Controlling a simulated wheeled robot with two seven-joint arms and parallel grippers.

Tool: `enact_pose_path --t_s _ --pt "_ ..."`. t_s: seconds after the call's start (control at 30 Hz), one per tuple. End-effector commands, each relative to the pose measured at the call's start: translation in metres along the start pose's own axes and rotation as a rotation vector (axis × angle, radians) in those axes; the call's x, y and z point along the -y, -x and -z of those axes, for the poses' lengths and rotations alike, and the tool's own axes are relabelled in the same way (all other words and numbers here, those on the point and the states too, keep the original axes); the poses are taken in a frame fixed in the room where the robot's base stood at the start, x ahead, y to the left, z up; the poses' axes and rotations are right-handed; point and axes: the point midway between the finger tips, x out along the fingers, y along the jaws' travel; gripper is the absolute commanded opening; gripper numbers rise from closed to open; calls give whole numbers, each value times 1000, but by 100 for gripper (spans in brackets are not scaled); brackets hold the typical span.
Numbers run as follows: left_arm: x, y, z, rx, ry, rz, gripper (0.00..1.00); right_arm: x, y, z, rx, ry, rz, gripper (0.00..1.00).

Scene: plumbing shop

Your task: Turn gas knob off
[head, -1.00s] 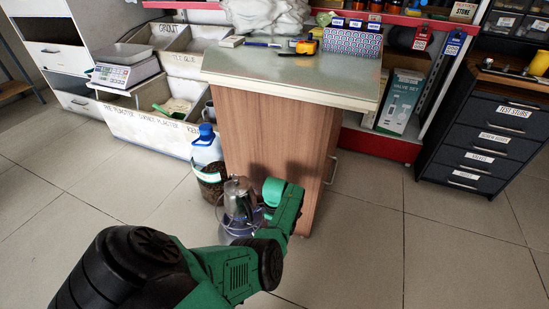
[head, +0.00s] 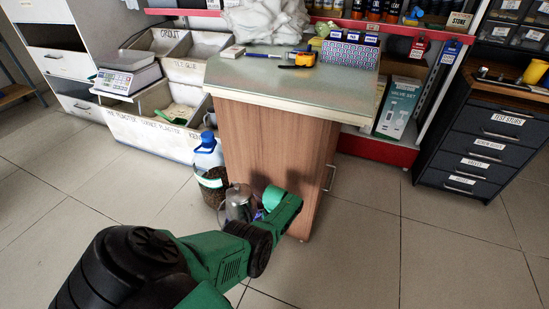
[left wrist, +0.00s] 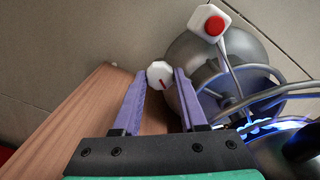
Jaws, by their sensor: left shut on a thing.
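A small white knob (left wrist: 160,74) with a red line on its face sits between the tips of my left gripper (left wrist: 160,78) in the left wrist view. The two purple fingers are closed on its sides. A blue flame glow (left wrist: 262,124) shows to the right, by a metal pot and thin metal bars. In the head view a metal pot (head: 238,205) stands on the floor in front of the wood counter. My left arm reaches to it from the left; the arm hides the fingers and the knob there. My right gripper is in neither view.
The wood-sided counter (head: 265,150) stands close beside my left gripper. A clear jug with a blue cap (head: 207,158) stands left of the pot. A white block with a red button (left wrist: 212,24) rises on a stem near the gripper. Floor to the right is clear.

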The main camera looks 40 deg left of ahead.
Motion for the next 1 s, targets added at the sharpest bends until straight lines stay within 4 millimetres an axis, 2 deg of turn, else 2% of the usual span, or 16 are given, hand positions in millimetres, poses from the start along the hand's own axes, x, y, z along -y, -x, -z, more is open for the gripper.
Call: enact_pose_path --t_s 0.6,1.0 --pt "0 0 0 1 -574 0 0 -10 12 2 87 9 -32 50" --pt "0 0 -1 3 -817 -1 0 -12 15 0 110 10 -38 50"
